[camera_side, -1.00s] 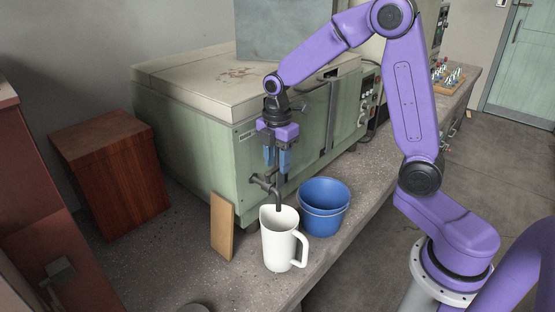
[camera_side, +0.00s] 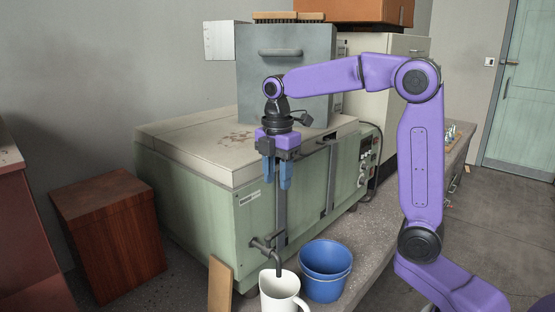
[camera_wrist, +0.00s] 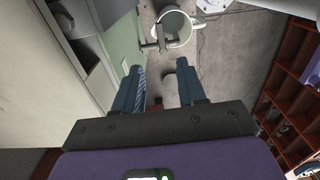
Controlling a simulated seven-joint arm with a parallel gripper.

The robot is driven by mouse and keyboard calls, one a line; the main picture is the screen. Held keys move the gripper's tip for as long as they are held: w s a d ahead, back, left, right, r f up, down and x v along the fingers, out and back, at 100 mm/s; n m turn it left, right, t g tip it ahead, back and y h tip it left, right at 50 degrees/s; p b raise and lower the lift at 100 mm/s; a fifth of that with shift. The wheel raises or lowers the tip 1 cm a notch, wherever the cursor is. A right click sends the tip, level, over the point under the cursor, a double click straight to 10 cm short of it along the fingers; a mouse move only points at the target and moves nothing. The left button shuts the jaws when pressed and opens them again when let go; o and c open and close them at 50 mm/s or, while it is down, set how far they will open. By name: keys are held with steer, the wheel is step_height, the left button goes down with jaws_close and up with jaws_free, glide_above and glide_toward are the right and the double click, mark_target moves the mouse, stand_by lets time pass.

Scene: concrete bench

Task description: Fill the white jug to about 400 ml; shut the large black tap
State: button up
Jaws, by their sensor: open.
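The white jug (camera_side: 277,293) stands on the bench under the spout of the black tap (camera_side: 262,247), cut off by the lower edge of the side view. In the wrist view I look down on the jug (camera_wrist: 177,30), with the tap (camera_wrist: 154,45) beside its rim. I cannot make out a water stream or the level inside. My gripper (camera_side: 277,182) points down above the tap, clear of it, with its blue fingers apart and nothing between them. The fingers (camera_wrist: 159,68) also show apart in the wrist view.
Blue buckets (camera_side: 325,275), one in the other, stand right of the jug. A wooden board (camera_side: 220,284) leans to the left of it. The green machine (camera_side: 215,205) rises behind the tap. A wooden box (camera_side: 112,235) stands farther left.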

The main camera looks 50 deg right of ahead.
steer(key=shift+r, duration=2)
steer(key=s+a+f+m, duration=0.1)
steer(key=s+a+f, duration=0.25)
steer(key=s, duration=0.35)
steer(key=s+a+f+m, duration=0.2)
steer(key=s+a+f, duration=0.15)
steer(key=s, duration=0.35)
steer(key=s+d+f+m, duration=0.1)
steer(key=s+f, duration=0.2)
steer(key=s, duration=0.4)
steer(key=s+d+f+m, duration=0.1)
steer(key=s+f, duration=0.3)
steer(key=s, duration=0.3)
steer(key=shift+d+m, duration=0.25)
steer(key=shift+m, duration=0.05)
